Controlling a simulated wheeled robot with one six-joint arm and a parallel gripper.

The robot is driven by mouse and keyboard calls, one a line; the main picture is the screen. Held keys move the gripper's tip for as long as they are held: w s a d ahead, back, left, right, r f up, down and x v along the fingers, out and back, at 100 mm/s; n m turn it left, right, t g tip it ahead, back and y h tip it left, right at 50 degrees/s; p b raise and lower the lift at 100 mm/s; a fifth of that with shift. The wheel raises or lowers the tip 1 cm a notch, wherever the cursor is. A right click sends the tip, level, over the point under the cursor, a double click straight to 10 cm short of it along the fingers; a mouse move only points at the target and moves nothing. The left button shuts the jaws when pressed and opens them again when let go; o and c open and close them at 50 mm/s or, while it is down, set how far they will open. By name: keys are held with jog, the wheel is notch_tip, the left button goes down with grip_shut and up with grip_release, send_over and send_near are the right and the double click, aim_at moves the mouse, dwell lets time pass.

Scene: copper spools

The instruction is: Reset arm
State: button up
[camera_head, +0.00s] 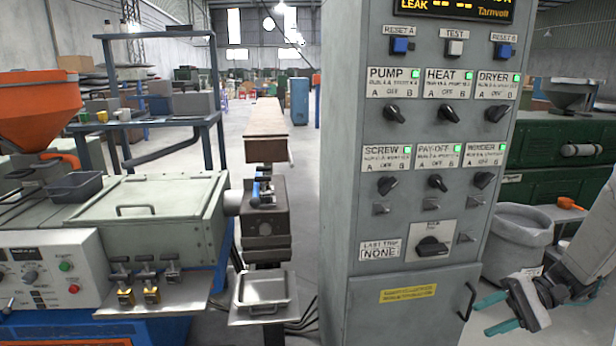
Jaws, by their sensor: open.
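My gripper (490,314) is at the lower right, in front of the right side of the grey control cabinet (343,200). Its two teal fingers are spread apart, pointing left, with nothing between them. The upper finger reaches close to the cabinet's black door handle (467,301); I cannot tell whether they touch. My arm comes in from the right edge. The cabinet has rotary switches labelled PUMP, HEAT, DRYER, SCREW, PAY-OFF and WINDER, each with a lit green lamp. A larger rotary switch (432,246) sits below, beside a LAST TRIP plate (380,250) reading NONE.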

jog(key=s+a+r+n+t+h, duration=0.1)
jog(key=s+a+r+n+h, duration=0.6)
jog(key=s+a+r+h, duration=0.6)
jog(key=s+a+r, duration=0.4)
jog(key=s+r, duration=0.1)
jog(key=shift+s+a+r+h, duration=0.2)
jog(key=shift+r+h, duration=0.1)
jog(key=shift+h, duration=0.1)
